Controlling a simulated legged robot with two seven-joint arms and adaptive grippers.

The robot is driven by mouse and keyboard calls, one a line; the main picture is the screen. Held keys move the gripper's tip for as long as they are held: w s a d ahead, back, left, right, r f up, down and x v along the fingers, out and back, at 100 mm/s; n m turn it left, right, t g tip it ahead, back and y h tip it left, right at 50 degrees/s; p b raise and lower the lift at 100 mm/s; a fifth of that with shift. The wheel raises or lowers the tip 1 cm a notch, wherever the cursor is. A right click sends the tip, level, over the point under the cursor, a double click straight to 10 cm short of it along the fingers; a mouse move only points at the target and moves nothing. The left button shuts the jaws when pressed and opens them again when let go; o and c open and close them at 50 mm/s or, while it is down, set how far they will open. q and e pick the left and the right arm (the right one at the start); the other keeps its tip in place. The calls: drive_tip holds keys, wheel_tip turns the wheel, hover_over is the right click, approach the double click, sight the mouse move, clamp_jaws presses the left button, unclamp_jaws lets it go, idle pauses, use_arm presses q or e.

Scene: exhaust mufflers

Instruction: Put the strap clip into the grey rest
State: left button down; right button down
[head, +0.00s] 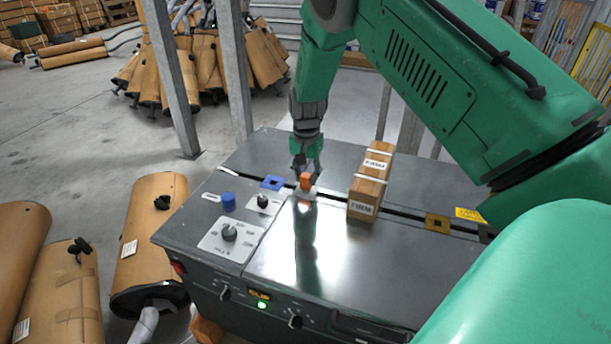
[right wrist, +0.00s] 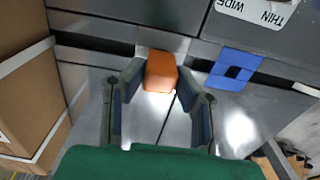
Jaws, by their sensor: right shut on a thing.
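The orange block that I take for the strap clip (head: 306,181) is between the fingertips of my right gripper (head: 305,170), which is shut on it from above. In the right wrist view the clip (right wrist: 160,72) sits between the two fingers of the gripper (right wrist: 160,82). A pale grey patch, probably the grey rest (head: 304,194), shows just below the clip on the machine top. Its opening is hidden, and I cannot tell whether the clip is in it, touching it or just above it. My left gripper is not in view.
A blue rest (head: 272,183) lies left of the clip; a yellow one (head: 437,223) lies farther right. Stacked cardboard boxes (head: 370,182) stand close on the right. A blue button (head: 228,201) and knobs are on the left. The front metal top (head: 330,270) is clear.

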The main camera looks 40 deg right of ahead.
drive_tip(key=shift+f, duration=0.3)
drive_tip(key=c, duration=1.2)
unclamp_jaws()
drive_tip(key=shift+o, duration=0.2)
drive_tip(key=shift+r, duration=0.1)
wheel_tip(320, 180, up, 12)
